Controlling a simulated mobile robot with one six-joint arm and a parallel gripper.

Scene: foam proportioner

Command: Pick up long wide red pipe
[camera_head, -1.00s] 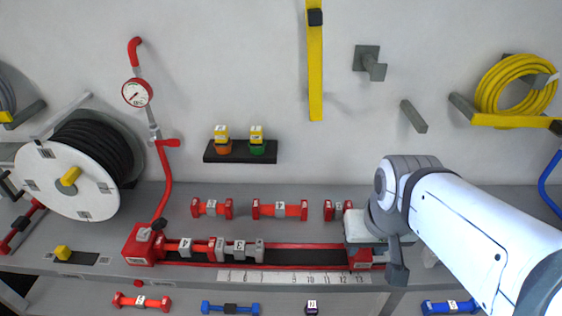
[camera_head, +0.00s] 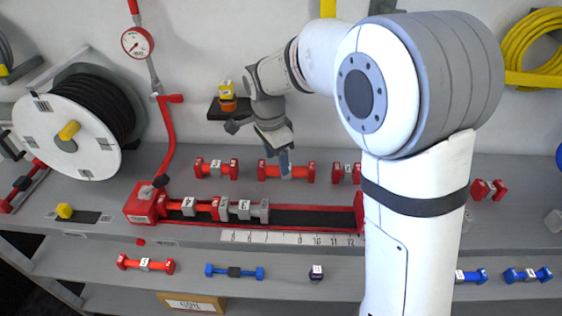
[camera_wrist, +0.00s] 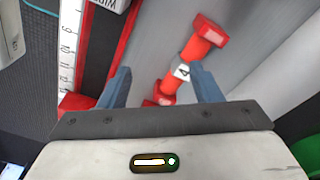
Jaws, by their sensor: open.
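A long red pipe (camera_head: 272,171) with wide square ends and a pale label lies on the back of the grey worktop, in the middle of a row of three red pipes. My gripper (camera_head: 284,170) is over it and hides part of its middle. In the wrist view, a labelled red pipe (camera_wrist: 183,71) lies diagonally below my open gripper (camera_wrist: 161,80). The pipe shows between the two blue-grey fingers, and its near end is partly hidden by the gripper body. I cannot tell the height gap.
A shorter red pipe (camera_head: 216,168) lies left and another red pipe (camera_head: 343,173) right. The red fixture with a black channel (camera_head: 310,218) and ruler (camera_head: 290,237) runs in front. A black wall shelf (camera_head: 222,110) is behind my wrist.

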